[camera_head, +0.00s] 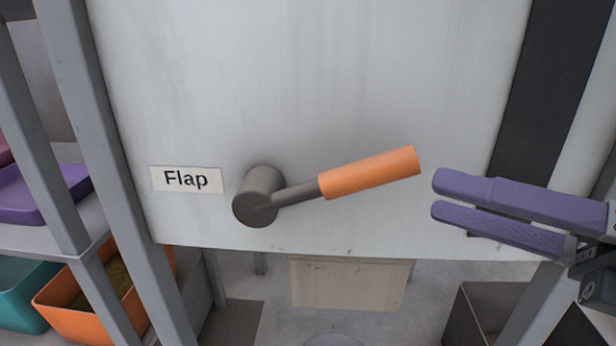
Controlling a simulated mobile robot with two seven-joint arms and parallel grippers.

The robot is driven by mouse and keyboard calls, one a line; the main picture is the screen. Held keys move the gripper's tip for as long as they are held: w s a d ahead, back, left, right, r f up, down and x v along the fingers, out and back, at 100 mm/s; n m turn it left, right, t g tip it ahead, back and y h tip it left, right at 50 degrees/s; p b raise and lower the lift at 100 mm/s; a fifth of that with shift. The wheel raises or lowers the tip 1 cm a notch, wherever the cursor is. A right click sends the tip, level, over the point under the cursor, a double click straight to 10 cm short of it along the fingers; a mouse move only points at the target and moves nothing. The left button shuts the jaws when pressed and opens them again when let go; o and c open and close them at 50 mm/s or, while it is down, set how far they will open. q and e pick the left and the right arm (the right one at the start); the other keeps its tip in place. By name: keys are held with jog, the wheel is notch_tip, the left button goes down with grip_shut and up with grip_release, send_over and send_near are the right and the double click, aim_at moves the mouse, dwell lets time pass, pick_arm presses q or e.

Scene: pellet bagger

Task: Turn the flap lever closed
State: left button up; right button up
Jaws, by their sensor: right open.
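The flap lever (368,173) has an orange grip on a grey arm and a round grey hub (259,197). It points right and slightly upward from the hub on a pale metal panel (300,80). A white label reading "Flap" (186,180) is left of the hub. My right gripper (434,197) comes in from the right with purple fingers. It is open and empty, with its fingertips just right of the orange grip's end and a small gap between them in the picture. My left gripper is not in view.
A beige container (350,285) is below the panel. A dark box (470,315) stands at lower right.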

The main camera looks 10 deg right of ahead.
aim_at(390, 181)
jog(key=x, duration=0.8)
jog(key=shift+w+a, duration=0.25)
jog(key=shift+a, duration=0.05)
jog(key=shift+c, duration=0.4)
grip_shut()
dwell(0.6)
